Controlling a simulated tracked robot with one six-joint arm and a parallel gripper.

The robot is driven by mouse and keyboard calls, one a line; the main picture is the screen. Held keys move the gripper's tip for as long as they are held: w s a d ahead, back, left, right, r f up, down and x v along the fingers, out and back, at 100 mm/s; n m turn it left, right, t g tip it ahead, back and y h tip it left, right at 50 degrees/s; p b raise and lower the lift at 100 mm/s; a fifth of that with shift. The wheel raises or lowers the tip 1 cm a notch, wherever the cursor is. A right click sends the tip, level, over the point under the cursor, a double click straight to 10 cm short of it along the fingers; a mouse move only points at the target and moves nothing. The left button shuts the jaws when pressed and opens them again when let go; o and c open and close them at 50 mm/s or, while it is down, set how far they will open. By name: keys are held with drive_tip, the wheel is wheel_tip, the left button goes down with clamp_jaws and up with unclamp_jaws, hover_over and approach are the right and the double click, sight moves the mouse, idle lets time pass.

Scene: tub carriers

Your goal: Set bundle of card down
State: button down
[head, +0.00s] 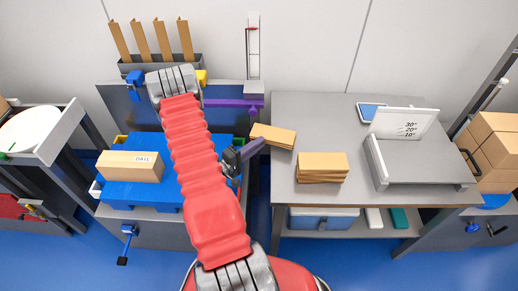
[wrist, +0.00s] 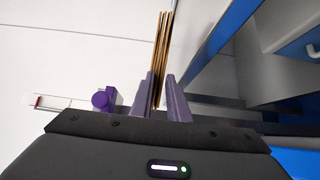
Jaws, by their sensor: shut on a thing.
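My gripper (head: 254,147) has purple fingers and is shut on a thin tan bundle of card (head: 274,136). In the head view the bundle sticks out to the right of the fingers, over the left edge of the grey table (head: 350,110); its height above it is hard to judge. In the wrist view the fingers (wrist: 161,90) pinch the bundle (wrist: 162,50), seen edge-on as several thin sheets. Another stack of tan card (head: 322,168) lies on the table, to the right of the held bundle and apart from it.
A grey stand with an angle board (head: 402,125) and a blue-screened tablet (head: 371,112) occupy the table's right and back. Bare tabletop lies around the stack. A tan box (head: 130,166) sits on a blue platform (head: 190,190) at left. Brown boxes (head: 492,135) stand far right.

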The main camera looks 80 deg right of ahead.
drive_tip(key=shift+s+d+f, duration=0.1)
drive_tip(key=shift+d+f, duration=0.05)
drive_tip(key=shift+f, duration=0.75)
drive_tip(key=shift+s+d+f, duration=0.1)
drive_tip(key=shift+d+f, duration=0.05)
drive_tip(key=shift+f, duration=0.7)
drive_tip(key=shift+f, duration=0.1)
drive_tip(key=c, duration=1.7)
unclamp_jaws()
drive_tip(key=v, duration=1.2)
